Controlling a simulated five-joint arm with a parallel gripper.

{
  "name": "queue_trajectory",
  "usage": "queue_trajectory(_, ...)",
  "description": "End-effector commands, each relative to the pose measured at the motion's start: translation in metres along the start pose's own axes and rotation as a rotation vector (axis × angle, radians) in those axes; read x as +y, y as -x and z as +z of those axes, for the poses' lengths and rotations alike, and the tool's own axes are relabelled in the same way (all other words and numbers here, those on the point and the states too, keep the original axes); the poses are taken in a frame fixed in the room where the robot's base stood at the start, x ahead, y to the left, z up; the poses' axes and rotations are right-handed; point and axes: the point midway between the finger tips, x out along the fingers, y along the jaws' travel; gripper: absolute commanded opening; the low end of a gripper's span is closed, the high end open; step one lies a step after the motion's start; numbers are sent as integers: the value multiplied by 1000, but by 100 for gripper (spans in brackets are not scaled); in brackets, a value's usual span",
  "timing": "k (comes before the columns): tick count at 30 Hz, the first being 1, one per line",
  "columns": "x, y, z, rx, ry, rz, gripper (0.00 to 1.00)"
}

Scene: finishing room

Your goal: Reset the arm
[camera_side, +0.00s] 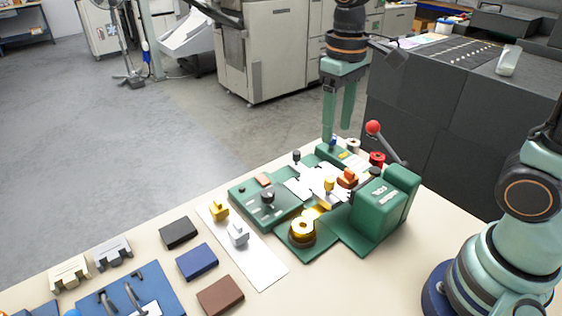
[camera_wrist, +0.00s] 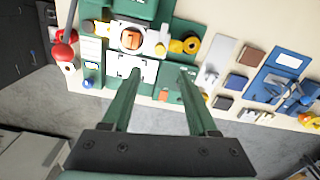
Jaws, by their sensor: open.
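My gripper (camera_side: 338,138) is raised over the far edge of the table, with its two green fingers pointing down. In the wrist view my gripper (camera_wrist: 160,73) shows its fingers well apart with nothing between them. Below and beyond the fingers is a green machine (camera_side: 380,210) with a red-knobbed lever (camera_side: 373,127), a gold ring (camera_side: 302,228) and white plates. The machine (camera_wrist: 135,10) also shows at the top of the wrist view. I cannot tell from the side view how far the fingertips are above the table parts.
A white strip (camera_side: 262,270) holds a yellow and a grey piece. Black (camera_side: 178,232), blue (camera_side: 197,262) and brown (camera_side: 220,296) blocks lie left of it. A blue board (camera_side: 165,290) lies at the front left. A dark cabinet (camera_side: 420,130) stands behind the table.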

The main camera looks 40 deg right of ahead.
Motion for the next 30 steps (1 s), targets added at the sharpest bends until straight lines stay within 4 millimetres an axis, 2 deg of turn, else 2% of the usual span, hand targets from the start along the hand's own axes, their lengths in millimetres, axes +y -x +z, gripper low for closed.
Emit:
queue_trajectory(11,3,3,4,32,-10,0,60)
queue_trajectory(18,20,17,28,227,-66,8,60)
queue_trajectory(24,32,19,47,393,-113,23,60)
queue_trajectory(30,38,18,55,481,-136,33,60)
